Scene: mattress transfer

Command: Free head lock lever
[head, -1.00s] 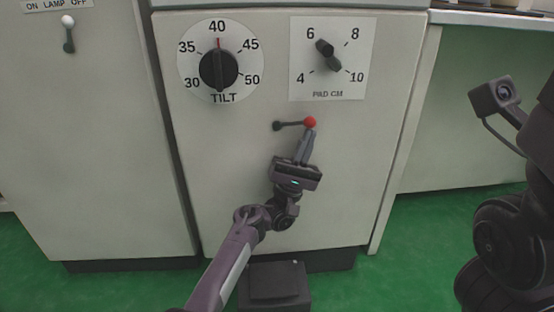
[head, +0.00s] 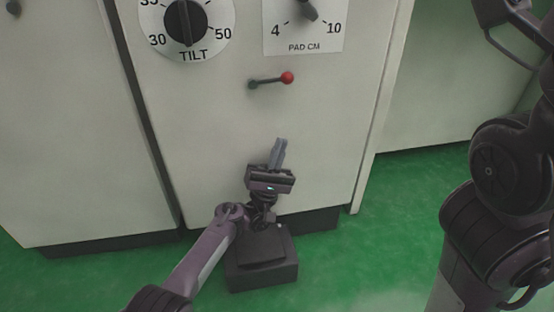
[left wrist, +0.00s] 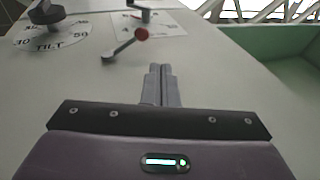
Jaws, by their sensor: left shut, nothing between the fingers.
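The lock lever (head: 270,81) is a short dark rod with a red ball at its right end, on the cabinet front below the two dials. It points right, with the ball slightly higher than the pivot. In the left wrist view the lever (left wrist: 125,45) shows above and left of the fingertips. My left gripper (head: 281,143) is below the lever, apart from it, with its fingers together and nothing between them. The left wrist view also shows the closed fingers (left wrist: 160,72). My right arm shows at the right; its gripper cannot be made out.
The TILT dial (head: 187,22) and the PAD CM dial (head: 309,12) sit above the lever on the cabinet front (head: 330,120). A green floor (head: 390,235) lies below.

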